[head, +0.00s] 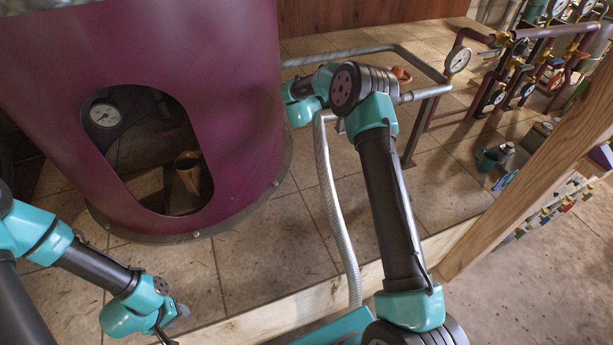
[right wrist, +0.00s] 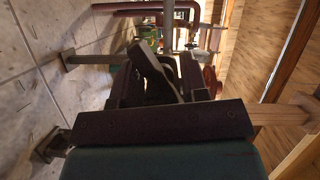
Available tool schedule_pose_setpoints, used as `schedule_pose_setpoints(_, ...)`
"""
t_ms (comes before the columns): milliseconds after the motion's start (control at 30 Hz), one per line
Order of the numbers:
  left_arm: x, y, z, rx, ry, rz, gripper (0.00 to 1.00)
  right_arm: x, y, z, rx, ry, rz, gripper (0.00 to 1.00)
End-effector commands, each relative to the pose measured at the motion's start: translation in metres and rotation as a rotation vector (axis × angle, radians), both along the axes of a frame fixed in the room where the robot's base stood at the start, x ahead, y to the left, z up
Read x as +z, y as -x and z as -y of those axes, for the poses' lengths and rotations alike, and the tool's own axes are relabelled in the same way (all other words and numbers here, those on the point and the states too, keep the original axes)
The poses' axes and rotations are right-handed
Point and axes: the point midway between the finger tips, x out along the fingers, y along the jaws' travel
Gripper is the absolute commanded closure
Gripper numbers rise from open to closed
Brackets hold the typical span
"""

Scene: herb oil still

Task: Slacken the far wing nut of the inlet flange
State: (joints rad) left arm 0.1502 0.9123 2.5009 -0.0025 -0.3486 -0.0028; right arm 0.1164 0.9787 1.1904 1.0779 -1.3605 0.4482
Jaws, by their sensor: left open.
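I cannot make out the inlet flange or its wing nuts in either view. In the head view my left gripper (head: 168,337) is at the bottom left, open, low in front of the maroon vessel; its tips are partly cut off by the frame edge. My right arm reaches up the middle of the head view, and its gripper is hidden behind its own links there. In the right wrist view the dark right gripper (right wrist: 165,78) fills the middle, close to metal pipework.
The maroon vessel (head: 235,120) with an oval opening stands at the left. A grey hose (head: 328,200) hangs beside my right arm. A red-orange part (head: 402,75) shows behind that arm, near a grey pipe frame (head: 428,91). A wooden post (head: 540,165) crosses the right side.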

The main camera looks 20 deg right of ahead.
Motion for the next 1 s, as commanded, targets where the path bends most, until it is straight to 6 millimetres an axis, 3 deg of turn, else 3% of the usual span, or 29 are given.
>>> schedule_pose_setpoints(233, 0.000, 0.000, 0.000, 0.000, 0.000, 0.000, 0.57, 0.001, 0.001, -0.003, 0.002, 0.009, 0.171, 0.60)
schedule_pose_setpoints(1000, 0.000, 0.000, 0.000, 0.000, 0.000, 0.000, 0.57, 0.000, 0.041, -0.116, 0.005, 0.009, 0.157, 0.60)
